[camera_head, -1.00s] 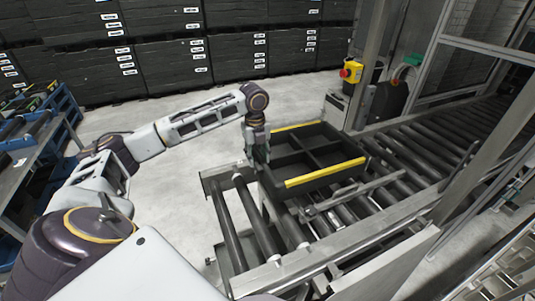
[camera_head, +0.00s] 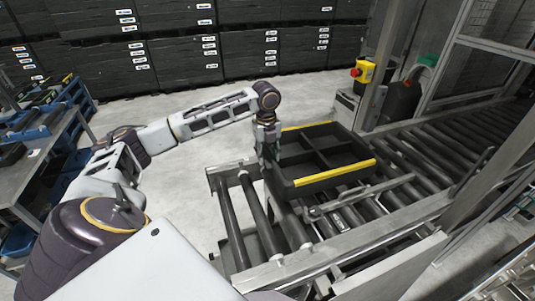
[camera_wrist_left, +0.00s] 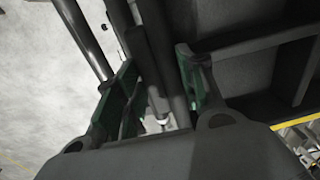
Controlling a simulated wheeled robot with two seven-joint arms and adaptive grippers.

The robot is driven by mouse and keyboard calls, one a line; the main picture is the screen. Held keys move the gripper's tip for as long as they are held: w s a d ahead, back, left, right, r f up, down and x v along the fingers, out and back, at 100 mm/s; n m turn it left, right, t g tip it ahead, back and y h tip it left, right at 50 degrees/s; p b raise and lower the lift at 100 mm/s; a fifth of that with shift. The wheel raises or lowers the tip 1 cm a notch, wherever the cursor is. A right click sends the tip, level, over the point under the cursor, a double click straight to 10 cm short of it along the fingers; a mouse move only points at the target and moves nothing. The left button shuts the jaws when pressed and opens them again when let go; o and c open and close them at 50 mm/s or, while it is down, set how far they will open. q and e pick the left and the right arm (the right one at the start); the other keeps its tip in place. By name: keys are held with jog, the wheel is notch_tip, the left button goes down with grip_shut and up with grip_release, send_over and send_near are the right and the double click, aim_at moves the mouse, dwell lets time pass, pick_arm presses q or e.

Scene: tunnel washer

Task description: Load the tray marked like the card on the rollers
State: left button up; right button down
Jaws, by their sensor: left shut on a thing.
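A black tray with inner dividers and yellow strips along two opposite edges (camera_head: 336,173) sits on the near part of the roller conveyor (camera_head: 258,215). My left gripper (camera_head: 269,154) reaches down over the tray's left wall and is shut on it. The tray's compartments look empty in the head view. I cannot make out a card or the tray's marking. My right gripper is not in view.
A yellow box with a red button (camera_head: 363,71) stands behind the tray. A workbench (camera_head: 45,140) is at the left. Stacked black crates (camera_head: 180,60) line the back; the floor between is clear.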

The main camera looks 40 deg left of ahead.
pick_arm(q)
jog(key=shift+f, duration=5)
dwell(0.3)
jog(key=o, duration=1.3)
jog(key=shift+o, duration=0.6)
